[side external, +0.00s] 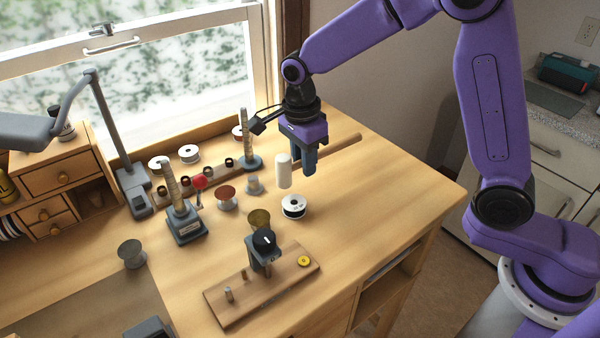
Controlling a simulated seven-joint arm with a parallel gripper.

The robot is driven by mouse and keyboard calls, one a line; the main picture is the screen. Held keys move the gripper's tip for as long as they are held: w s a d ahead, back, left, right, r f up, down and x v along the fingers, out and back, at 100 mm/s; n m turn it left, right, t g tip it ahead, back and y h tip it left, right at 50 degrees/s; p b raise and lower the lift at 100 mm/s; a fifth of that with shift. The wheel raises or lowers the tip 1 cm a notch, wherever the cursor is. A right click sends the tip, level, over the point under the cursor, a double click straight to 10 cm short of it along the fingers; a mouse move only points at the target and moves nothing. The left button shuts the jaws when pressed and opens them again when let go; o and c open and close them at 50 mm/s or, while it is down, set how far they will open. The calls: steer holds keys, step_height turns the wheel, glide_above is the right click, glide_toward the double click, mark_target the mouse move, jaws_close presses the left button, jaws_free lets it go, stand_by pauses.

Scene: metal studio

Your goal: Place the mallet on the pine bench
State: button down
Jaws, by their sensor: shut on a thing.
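The mallet has a white cylindrical head (284,171) and a long wooden handle (340,148) that runs up to the right. My gripper (303,168) points down and is shut on the handle close to the head. The fingers hide part of the handle. The mallet is over the pine bench (390,190), right of the middle; I cannot tell whether the head touches the top.
A white-and-black spool (294,206) stands just below the mallet head. A wooden board with a black-knobbed clamp (264,246) lies in front. Spools, ring stands and a lamp (105,130) crowd the left. The bench's right side is clear.

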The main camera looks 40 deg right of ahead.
steer(key=shift+w+a+f, duration=0.1)
steer(key=shift+w+f, duration=0.25)
steer(key=shift+f, duration=0.05)
steer(key=shift+w+a+f, duration=0.1)
steer(key=shift+f, duration=1.6)
steer(key=shift+f, duration=0.1)
steer(key=c, duration=0.9)
jaws_free()
steer(key=shift+c, duration=0.2)
steer(key=r, duration=1.2)
steer(key=shift+a+r, duration=0.1)
steer(key=shift+a, duration=0.25)
